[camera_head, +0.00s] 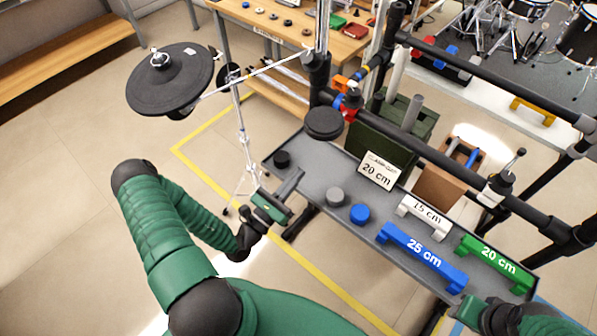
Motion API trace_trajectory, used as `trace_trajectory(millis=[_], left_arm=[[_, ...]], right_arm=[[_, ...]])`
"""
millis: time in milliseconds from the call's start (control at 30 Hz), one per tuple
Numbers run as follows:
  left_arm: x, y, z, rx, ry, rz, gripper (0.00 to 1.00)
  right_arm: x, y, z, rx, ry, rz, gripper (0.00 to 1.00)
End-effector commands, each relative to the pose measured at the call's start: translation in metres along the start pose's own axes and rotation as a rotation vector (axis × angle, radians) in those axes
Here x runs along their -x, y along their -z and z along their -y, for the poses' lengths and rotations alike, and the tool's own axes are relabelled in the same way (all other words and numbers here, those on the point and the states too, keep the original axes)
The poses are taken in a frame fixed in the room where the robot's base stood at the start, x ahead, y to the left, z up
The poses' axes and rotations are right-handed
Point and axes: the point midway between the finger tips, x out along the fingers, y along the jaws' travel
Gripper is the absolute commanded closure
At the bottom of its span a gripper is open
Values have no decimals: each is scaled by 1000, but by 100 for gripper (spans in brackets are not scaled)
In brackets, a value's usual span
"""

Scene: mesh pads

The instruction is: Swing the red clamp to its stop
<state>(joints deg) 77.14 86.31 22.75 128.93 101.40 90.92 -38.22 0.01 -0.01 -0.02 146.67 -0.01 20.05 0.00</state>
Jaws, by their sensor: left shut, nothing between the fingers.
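A small red clamp (351,113) sits on the black upright rack post, among blue and orange collars, just right of a round black pad (324,123). Its far side and its stop cannot be made out. My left gripper (296,177) is shut and empty over the left end of the grey tray, below and left of the red clamp and apart from it. Part of my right gripper (471,311) shows at the bottom right edge, near the tray's front corner. Its fingers cannot be made out clearly.
The grey tray (316,180) holds round pads, a "20 cm" card (378,171), and white, blue (424,257) and green (496,262) length bars. A black rail (440,160) crosses above it. A large drum pad (170,80) stands left on a stand.

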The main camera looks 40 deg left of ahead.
Motion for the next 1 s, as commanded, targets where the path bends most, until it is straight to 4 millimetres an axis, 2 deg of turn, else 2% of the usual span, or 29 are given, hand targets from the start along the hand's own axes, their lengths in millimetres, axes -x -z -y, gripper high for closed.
trace_trajectory(millis=[367, 500, 600, 1000], left_arm=[[-82, 0, 3, -1, 8, 2, 100], [-88, -26, 2, -2, 7, 1, 100], [-89, -35, 2, -1, 6, -1, 100], [-90, -39, 2, 1, 6, -2, 100]], right_arm=[[-2, -1, 0, 0, 0, 0, 64], [2, 0, 0, 0, 0, 0, 64], [3, 1, 0, 0, 0, 0, 64], [4, 1, 0, 0, 0, 0, 64]])
